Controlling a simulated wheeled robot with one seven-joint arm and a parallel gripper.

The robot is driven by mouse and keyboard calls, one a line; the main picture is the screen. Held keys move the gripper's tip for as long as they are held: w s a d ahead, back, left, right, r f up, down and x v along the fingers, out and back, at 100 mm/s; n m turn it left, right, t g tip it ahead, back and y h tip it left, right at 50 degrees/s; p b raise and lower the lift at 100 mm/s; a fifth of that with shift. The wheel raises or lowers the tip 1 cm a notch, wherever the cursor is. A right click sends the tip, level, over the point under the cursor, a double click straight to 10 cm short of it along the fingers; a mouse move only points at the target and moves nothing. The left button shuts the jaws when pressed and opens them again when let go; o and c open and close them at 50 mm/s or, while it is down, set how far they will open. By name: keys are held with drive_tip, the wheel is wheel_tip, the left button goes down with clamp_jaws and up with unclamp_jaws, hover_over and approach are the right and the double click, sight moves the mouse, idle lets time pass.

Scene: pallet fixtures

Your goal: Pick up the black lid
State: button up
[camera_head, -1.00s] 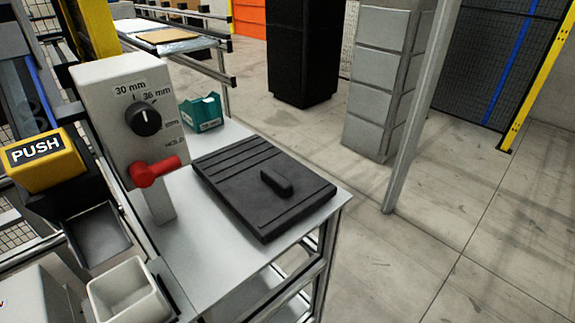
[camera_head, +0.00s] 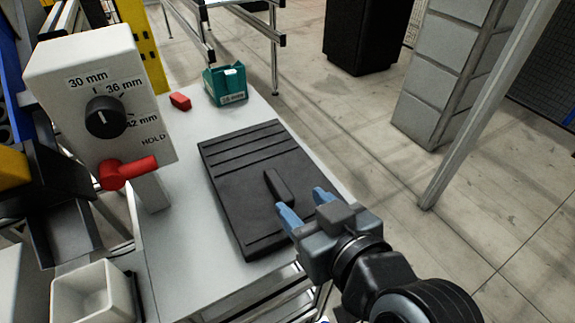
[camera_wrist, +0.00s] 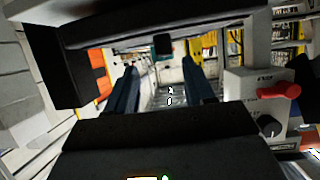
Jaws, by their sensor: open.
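The black lid (camera_head: 240,185) lies flat on the pale table, with ridges across its far part and a raised bar handle (camera_head: 277,186) on top. My gripper (camera_head: 303,201) has come in from the lower right in the head view. Its two blue fingers are apart and empty, near the handle and over the lid's right side. I cannot tell their exact height above the lid. In the wrist view my gripper (camera_wrist: 160,84) also shows two spread fingers with nothing clearly between them. The lid is not clearly made out there.
A white control box (camera_head: 85,75) with a black dial and red lever (camera_head: 128,172) stands left of the lid. A teal bin (camera_head: 225,88) and small red block (camera_head: 180,101) sit behind it. A white open container (camera_head: 92,305) is at front left. The table (camera_head: 190,245) is otherwise clear.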

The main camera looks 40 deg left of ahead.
sight(276, 179)
drive_tip(key=shift+w+a+r, duration=0.15)
drive_tip(key=shift+a+r, duration=0.15)
drive_tip(key=shift+a, duration=0.35)
drive_tip(key=shift+w+a, duration=0.1)
drive_tip(key=shift+a, duration=0.2)
drive_tip(key=shift+p+x, duration=0.7)
drive_tip(key=shift+x, duration=2.9)
drive_tip(key=shift+c, duration=0.3)
clamp_jaws()
drive_tip(key=shift+r, duration=0.1)
